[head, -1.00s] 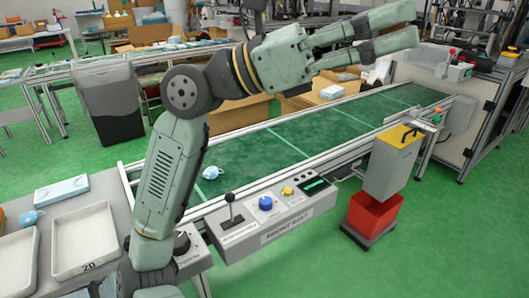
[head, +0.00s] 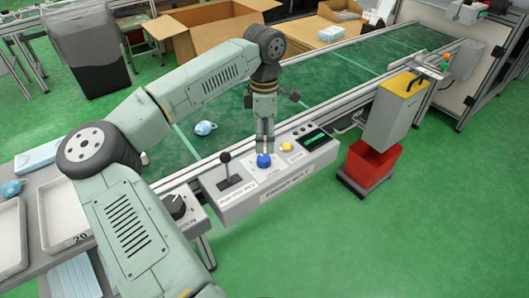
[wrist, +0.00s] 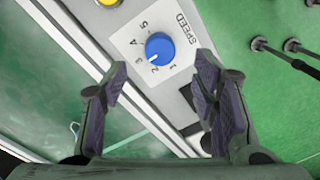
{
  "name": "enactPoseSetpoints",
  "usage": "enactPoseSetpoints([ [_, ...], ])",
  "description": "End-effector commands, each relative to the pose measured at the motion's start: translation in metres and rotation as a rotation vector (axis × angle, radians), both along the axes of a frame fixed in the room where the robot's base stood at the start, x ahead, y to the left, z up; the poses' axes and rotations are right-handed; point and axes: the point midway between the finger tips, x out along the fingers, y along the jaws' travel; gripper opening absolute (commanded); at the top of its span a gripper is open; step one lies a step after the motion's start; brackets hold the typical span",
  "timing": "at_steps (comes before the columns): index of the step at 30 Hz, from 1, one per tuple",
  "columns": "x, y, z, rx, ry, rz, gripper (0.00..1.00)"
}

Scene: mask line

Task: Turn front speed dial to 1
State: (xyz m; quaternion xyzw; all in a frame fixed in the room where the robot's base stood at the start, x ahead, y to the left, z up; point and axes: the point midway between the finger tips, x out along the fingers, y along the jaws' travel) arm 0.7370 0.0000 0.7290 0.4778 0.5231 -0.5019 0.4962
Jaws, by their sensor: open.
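The front speed dial (head: 264,160) is a round blue knob on the grey front control box (head: 275,180). In the wrist view the dial (wrist: 160,46) sits on a white "SPEED" label with numbers 1 to 5 around it. Its white mark points to the lower left, seemingly near 2. My gripper (head: 265,146) points down just above the dial. In the wrist view my gripper (wrist: 161,62) is open and empty, with the dial beyond and between the fingertips, apparently not touched.
A black lever (head: 227,168) stands left of the dial and a yellow button (head: 286,147) right of it, near a green display (head: 313,140). A black side knob (head: 175,206) is farther left. The green conveyor (head: 350,70) runs behind. A red bin (head: 370,165) stands on the right.

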Motion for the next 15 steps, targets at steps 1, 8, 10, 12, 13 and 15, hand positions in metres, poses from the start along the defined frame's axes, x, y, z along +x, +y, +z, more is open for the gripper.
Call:
enactPoseSetpoints([
  [1, -0.002, -0.001, -0.011, -0.002, 0.003, -0.002, 0.54],
  [8, -0.003, -0.001, -0.049, -0.004, 0.002, 0.000, 0.54],
  [10, -0.003, -0.001, -0.057, -0.004, 0.000, 0.000, 0.54],
  [12, -0.004, -0.001, -0.063, -0.004, 0.001, 0.000, 0.54],
  [13, -0.004, -0.001, -0.064, -0.004, 0.001, 0.000, 0.54],
  [15, -0.004, -0.001, -0.067, -0.003, 0.000, 0.000, 0.54],
])
